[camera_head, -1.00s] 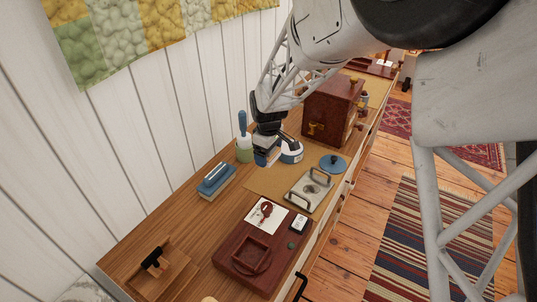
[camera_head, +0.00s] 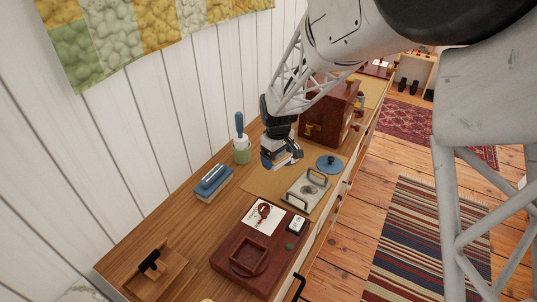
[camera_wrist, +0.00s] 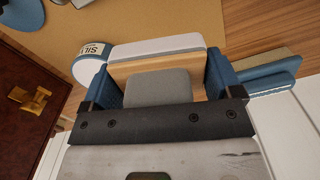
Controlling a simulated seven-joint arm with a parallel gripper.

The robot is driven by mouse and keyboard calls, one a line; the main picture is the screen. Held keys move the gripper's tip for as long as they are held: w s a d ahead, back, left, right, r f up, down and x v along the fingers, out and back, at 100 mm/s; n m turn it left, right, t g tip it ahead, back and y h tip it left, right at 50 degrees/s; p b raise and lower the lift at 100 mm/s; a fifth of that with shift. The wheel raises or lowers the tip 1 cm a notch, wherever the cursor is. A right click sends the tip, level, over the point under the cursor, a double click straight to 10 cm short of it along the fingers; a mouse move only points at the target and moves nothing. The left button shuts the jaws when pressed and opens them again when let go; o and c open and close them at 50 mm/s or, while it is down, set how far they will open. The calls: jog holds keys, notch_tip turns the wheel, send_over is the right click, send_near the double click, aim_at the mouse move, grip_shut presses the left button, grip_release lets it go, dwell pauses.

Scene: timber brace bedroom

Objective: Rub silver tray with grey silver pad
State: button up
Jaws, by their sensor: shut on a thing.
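The silver tray (camera_head: 296,193), with a raised handle at each end, lies on the tan mat on the long wooden top, in front of and right of my gripper in the head view. My gripper (camera_head: 281,157) is above the mat, behind the tray. In the wrist view its two blue fingers (camera_wrist: 163,82) are shut on a block with a wooden body (camera_wrist: 155,68) and a pale grey-white layer along its far side, which appears to be the grey silver pad. The pad is apart from the tray. The tray is not clearly visible in the wrist view.
A blue pad block (camera_head: 213,184) and a green pot with a blue-handled tool (camera_head: 241,150) stand at left. A blue lid (camera_head: 329,164) and brown box (camera_head: 327,115) are behind. A red-brown board (camera_head: 240,250) lies in front. A labelled tin (camera_wrist: 92,62) sits close by the pad.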

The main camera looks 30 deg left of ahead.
aim_at(297, 185)
jog(key=w+d+m, duration=0.1)
jog(key=d+m, duration=0.5)
jog(key=d, duration=0.1)
jog(key=shift+w+f, duration=0.25)
jog(key=shift+d+f, duration=0.1)
jog(key=shift+f, duration=3.7)
jog(key=shift+d, duration=0.3)
jog(key=shift+c, duration=0.3)
jog(key=shift+s+d+f, duration=0.1)
jog(key=shift+d+f, duration=0.05)
jog(key=shift+d, duration=0.45)
jog(key=shift+s+d+f, duration=0.1)
jog(key=shift+d+f, duration=0.05)
jog(key=shift+d, duration=0.45)
jog(key=shift+s+d, duration=0.2)
jog(key=shift+d, duration=2.1)
jog(key=shift+w+a, duration=0.2)
jog(key=shift+a, duration=1.75)
jog(key=shift+w+a, duration=0.15)
jog(key=shift+a, duration=1.75)
notch_tip(297, 185, up, 8)
jog(key=shift+r, duration=0.15)
